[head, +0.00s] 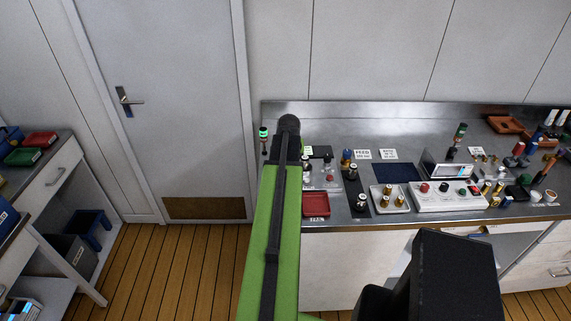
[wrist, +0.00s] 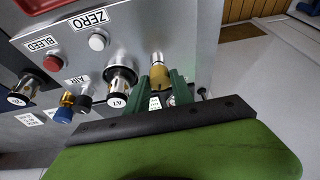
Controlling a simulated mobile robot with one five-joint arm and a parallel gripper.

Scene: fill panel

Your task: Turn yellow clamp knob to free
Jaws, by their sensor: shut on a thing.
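The yellow clamp knob (wrist: 159,74) shows in the wrist view, on a silver stem at the edge of a grey metal panel (wrist: 150,25). My gripper (wrist: 162,82) has its two green fingers on either side of the knob and is shut on it. The fingers hide part of the knob's sides, and I cannot read its setting. In the head view my green arm reaches over the bench and hides the gripper and the yellow knob.
Near the knob are a black-and-silver knob (wrist: 119,82), a ZERO button (wrist: 97,42), a red button (wrist: 52,63) and a blue fitting (wrist: 67,99). In the head view, a red tray (head: 316,205) and a white control box (head: 450,197) sit on the steel bench.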

